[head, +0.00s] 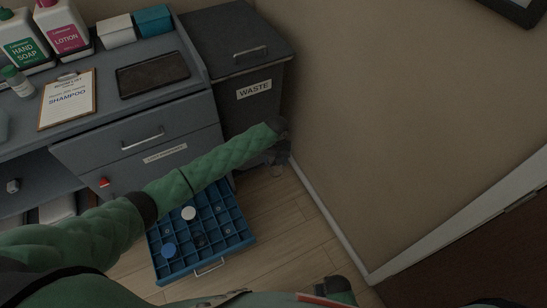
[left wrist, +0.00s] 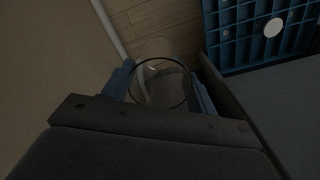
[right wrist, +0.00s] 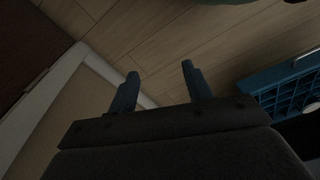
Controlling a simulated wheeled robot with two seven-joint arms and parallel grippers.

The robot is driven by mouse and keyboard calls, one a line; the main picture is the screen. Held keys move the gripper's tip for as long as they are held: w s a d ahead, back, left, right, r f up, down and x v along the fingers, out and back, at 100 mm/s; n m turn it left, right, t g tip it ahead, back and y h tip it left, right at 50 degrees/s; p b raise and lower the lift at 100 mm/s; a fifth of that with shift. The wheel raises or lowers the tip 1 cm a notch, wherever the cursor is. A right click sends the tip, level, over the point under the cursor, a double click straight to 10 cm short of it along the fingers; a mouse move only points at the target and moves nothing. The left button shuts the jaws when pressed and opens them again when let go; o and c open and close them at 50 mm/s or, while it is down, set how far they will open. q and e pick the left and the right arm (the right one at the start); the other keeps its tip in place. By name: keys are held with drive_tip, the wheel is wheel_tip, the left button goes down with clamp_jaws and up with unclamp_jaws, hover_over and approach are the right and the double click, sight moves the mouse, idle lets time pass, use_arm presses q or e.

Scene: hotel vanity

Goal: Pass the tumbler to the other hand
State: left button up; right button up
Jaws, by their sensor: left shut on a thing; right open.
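The tumbler (left wrist: 160,72) is clear, see-through glass with a round rim. In the left wrist view it sits between the two blue fingers of my left gripper (left wrist: 162,90), which is shut on it. In the head view my left gripper (head: 277,144) is at the end of the green arm, in front of the waste bin and above the floor. The tumbler shows only faintly there. My right gripper (right wrist: 160,82) is open and empty in the right wrist view, with wooden floor beyond its fingers. The two grippers are apart.
A blue compartment drawer (head: 243,245) with small items stands open under my left arm. The grey waste bin (head: 235,75) stands beside the vanity (head: 100,122), which holds a clipboard (head: 67,98), a dark tray (head: 153,75) and bottles. Floor (head: 300,235) to the right is clear, up to the wall.

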drive_tip(key=o, duration=0.7)
drive_tip(key=w, duration=0.3)
drive_tip(key=shift+r, duration=0.4)
drive_tip(key=shift+c, duration=0.2)
use_arm(q)
drive_tip(key=shift+w+d, duration=0.1)
use_arm(e)
drive_tip(key=w+r+m+t+y, duration=0.1)
drive_tip(key=w+r, duration=0.5)
drive_tip(key=w, duration=0.6)
drive_tip(key=w+a+r+t+y, duration=0.1)
drive_tip(key=w+r+t, duration=0.1)
drive_tip(key=w+r, duration=0.65)
drive_tip(key=w+r+m+t+y, duration=0.15)
drive_tip(key=w+r, duration=0.25)
drive_tip(key=w, duration=1.1)
drive_tip(key=a+r+m+g+y, duration=0.1)
drive_tip(key=a+r+m+y, duration=0.85)
drive_tip(key=m, duration=0.85)
drive_tip(key=w+a+f+m, duration=0.1)
drive_tip(key=a, duration=0.2)
drive_tip(key=w+a+f, duration=0.1)
drive_tip(key=a, duration=0.3)
drive_tip(key=w+a+f+m+h, duration=0.1)
drive_tip(key=a+f, duration=0.1)
drive_tip(key=a, duration=0.1)
drive_tip(key=shift+w+a+m, duration=0.2)
drive_tip(key=shift+a+m, duration=0.15)
drive_tip(key=shift+a, duration=0.05)
